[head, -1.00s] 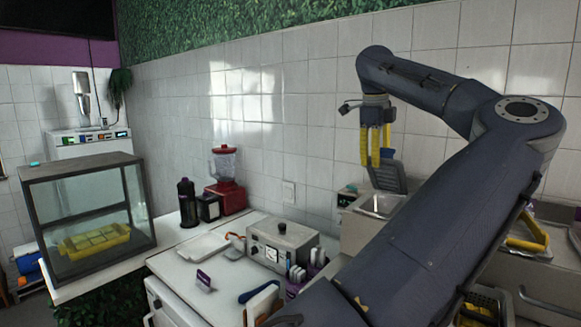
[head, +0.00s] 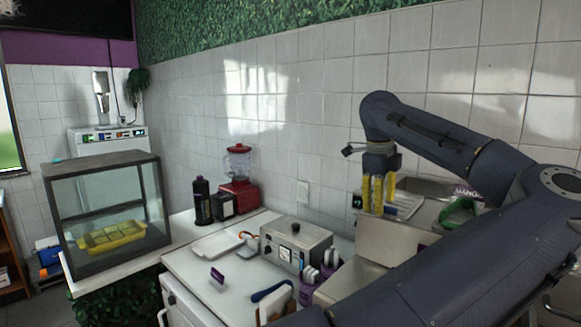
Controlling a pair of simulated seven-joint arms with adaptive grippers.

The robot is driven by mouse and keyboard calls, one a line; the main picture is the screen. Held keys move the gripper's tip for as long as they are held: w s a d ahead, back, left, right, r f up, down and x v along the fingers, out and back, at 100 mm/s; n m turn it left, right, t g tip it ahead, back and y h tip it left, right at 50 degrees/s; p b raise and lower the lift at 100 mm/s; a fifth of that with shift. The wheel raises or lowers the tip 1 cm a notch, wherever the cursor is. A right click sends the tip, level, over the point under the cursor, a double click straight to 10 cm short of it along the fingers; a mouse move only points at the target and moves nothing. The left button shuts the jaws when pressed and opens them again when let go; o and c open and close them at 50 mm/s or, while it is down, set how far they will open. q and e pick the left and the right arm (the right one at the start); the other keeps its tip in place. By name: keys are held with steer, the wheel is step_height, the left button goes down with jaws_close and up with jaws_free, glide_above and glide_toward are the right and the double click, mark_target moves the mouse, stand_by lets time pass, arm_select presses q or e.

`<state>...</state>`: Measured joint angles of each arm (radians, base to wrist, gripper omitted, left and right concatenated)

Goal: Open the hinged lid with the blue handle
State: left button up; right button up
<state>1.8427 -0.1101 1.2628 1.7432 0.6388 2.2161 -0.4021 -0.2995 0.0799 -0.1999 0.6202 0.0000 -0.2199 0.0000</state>
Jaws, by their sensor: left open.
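My left gripper (head: 378,212) has yellow fingers that point down. It is open and nothing shows between the fingers. It hangs in front of a ribbed grey panel (head: 407,205) at the metal counter unit. I cannot tell whether the fingers touch the panel. I cannot make out a lid with a blue handle for certain; my arm covers much of the right side. My right gripper is not in view.
A steel-fronted box (head: 296,243) with a dial stands on the white counter. A red blender (head: 239,183), a dark bottle (head: 202,203) and a glass case (head: 108,205) stand to the left. A green item (head: 458,211) lies behind my arm. The tiled wall bounds the back.

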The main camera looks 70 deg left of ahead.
arm_select(q)
step_height(320, 180, up, 16)
steer(key=s+d, duration=0.2)
steer(key=s, duration=0.1)
steer(key=s+a+f+n+g, duration=0.2)
steer(key=s+a+f+g, duration=0.2)
steer(key=s+a+f, duration=0.3)
steer(key=shift+s+a+g, duration=0.3)
steer(key=shift+s+a, duration=1.5)
steer(key=shift+s, duration=1.5)
steer(key=shift+o, duration=0.2)
steer(key=shift+m+t+y, duration=0.3)
steer(key=shift+t, duration=0.2)
steer(key=w+d+r, duration=0.1)
steer(key=w, duration=0.1)
steer(key=w+d+r, duration=0.2)
steer(key=shift+c, duration=0.2)
step_height(320, 180, up, 4)
steer(key=m+t, duration=0.1)
steer(key=t, duration=0.2)
glide_above(390, 208)
steer(key=s+d, duration=0.1)
steer(key=s, duration=0.2)
steer(key=shift+t, duration=0.3)
steer(key=x, duration=1.1)
steer(key=d+x, duration=0.1)
steer(key=x, duration=0.5)
steer(key=shift+w+f, duration=0.25)
